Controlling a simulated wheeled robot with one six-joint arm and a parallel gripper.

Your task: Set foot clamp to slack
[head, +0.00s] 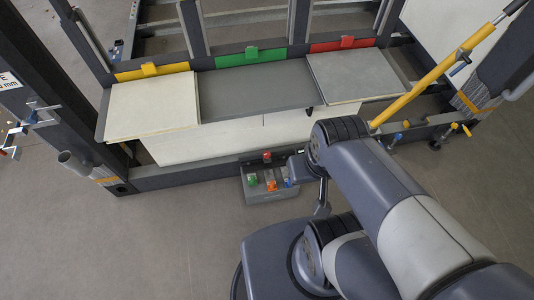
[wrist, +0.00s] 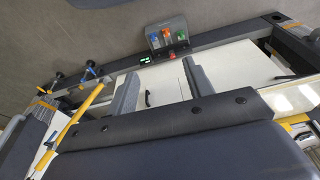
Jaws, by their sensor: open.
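No part is labelled as the foot clamp, so I cannot tell for sure which one it is. On the low beam at the right of the head view sit a small blue-handled fitting (head: 396,137) and a yellow-handled fitting (head: 454,125).
A grey box (head: 258,195) with green, orange and blue parts stands on the floor by the beam; it also shows in the wrist view (wrist: 158,42). A yellow pole (head: 440,70) leans at the right. Pale panels (head: 152,105) lie across the frame.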

